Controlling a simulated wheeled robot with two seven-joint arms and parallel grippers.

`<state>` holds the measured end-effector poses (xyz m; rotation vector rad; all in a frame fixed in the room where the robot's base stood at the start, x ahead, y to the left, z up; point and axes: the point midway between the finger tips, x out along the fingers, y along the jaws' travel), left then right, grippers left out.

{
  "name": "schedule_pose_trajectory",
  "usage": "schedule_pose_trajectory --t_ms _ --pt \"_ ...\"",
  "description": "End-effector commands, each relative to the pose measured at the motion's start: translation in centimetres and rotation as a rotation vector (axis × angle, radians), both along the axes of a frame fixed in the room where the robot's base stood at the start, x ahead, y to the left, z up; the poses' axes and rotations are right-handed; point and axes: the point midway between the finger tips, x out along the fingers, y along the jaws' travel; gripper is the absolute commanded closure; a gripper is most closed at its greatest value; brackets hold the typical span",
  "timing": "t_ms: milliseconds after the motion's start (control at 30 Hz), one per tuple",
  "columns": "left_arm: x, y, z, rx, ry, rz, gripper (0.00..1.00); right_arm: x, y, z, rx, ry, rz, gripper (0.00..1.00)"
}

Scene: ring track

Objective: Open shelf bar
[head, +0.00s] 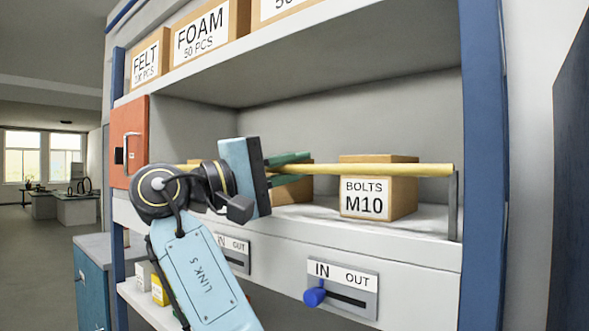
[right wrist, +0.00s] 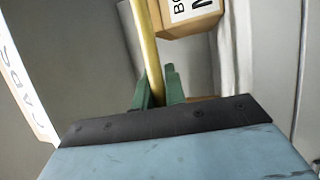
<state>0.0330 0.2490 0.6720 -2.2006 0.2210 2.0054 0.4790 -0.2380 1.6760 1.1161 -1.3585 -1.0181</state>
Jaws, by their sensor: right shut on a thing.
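The yellow shelf bar (head: 370,169) runs level across the front of the middle shelf. Its right end is at a thin grey upright bracket (head: 454,205) near the blue post; whether they touch is unclear. Its left part passes behind my arm. My right gripper (head: 291,164) has its green fingers shut on the bar left of the middle. The right wrist view shows the bar (right wrist: 149,55) between the fingers (right wrist: 160,88). A red box with a handle (head: 129,140) is at the shelf's left post. My left gripper is not in view.
A BOLTS M10 box (head: 378,187) stands behind the bar, and another box (head: 296,190) is partly hidden by my gripper. Below is an IN/OUT panel (head: 342,287) with a blue knob (head: 314,297) at IN. A second panel (head: 234,252) is partly hidden by my arm.

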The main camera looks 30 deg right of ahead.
Motion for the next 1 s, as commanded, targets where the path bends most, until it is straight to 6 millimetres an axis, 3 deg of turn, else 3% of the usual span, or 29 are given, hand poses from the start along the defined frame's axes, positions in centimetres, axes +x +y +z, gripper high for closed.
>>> schedule_pose_trajectory --t_ms 600,1000 --pt "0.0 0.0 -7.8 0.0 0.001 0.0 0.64 -1.1 2.6 -0.6 -0.37 -0.154 0.0 1.0" --pt "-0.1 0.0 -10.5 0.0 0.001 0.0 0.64 -1.5 3.7 -0.6 -0.531 -0.22 0.0 1.0"
